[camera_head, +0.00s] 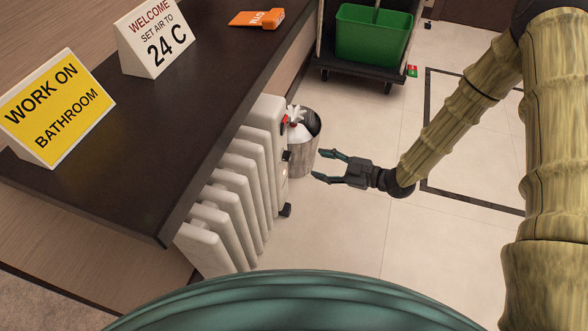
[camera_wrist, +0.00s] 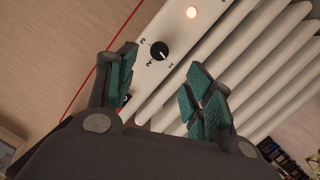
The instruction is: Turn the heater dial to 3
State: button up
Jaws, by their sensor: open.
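The white ribbed heater (camera_head: 232,186) stands beside the dark counter in the head view. Its front panel carries a black dial (camera_head: 286,156) and a glowing light (camera_head: 284,173). In the wrist view the round black dial (camera_wrist: 159,50) has the numbers 1, 2 and 3 printed around it. My gripper (camera_head: 321,165) is open and empty, to the right of the panel and apart from the dial. In the wrist view the dial lies between its spread teal fingers.
A metal bin (camera_head: 305,150) with white contents stands just behind the heater. The dark counter (camera_head: 160,140) overhangs the heater on the left and bears two signs and an orange item (camera_head: 257,19). A green bucket (camera_head: 372,35) is on a cart behind.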

aim_at(287, 156)
jog(key=w+a+f+n+g+y+b, duration=0.2)
jog(key=w+a+n+b, duration=0.3)
jog(key=a+b, duration=0.4)
jog(key=shift+f+n+y+b, duration=0.15)
jog(key=shift+n+y+b, duration=0.65)
jog(key=shift+b, duration=0.85)
jog(key=c, duration=1)
